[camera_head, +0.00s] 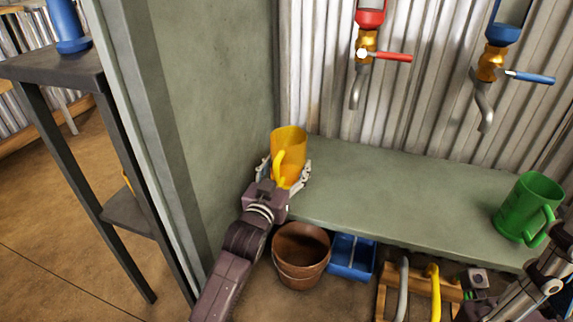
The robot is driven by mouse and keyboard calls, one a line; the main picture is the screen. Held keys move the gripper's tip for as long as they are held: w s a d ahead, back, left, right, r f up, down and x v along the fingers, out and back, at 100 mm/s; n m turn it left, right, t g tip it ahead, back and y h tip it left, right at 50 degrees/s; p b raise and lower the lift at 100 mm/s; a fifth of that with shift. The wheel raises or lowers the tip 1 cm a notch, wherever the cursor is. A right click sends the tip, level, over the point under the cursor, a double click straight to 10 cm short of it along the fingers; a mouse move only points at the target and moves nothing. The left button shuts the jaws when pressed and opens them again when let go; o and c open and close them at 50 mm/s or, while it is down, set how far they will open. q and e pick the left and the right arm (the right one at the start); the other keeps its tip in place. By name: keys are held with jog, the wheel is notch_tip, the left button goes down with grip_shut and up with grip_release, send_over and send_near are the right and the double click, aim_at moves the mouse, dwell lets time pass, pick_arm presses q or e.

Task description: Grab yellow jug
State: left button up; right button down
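The yellow jug (289,150) stands upright, or nearly so, at the left end of the green-grey counter, close to the wall corner. Its handle faces me. My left gripper (286,172) reaches it from the front, with one finger on each side of the jug's lower body. Whether the fingers press on it or stand slightly apart cannot be told. The jug's base is partly hidden by the gripper. My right gripper (545,275) shows only in part at the lower right edge, in front of the counter; its fingers are not clear.
A green jug (530,206) stands at the counter's right end. Red (368,45) and blue (492,65) taps hang above the counter (400,195). Below are a brown bucket (301,256), a blue tray (352,258) and a wooden crate (417,293). The counter's middle is clear.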

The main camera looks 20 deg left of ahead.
pick_arm(q)
jog(key=shift+c, duration=1.1)
jog(key=shift+r, duration=0.1)
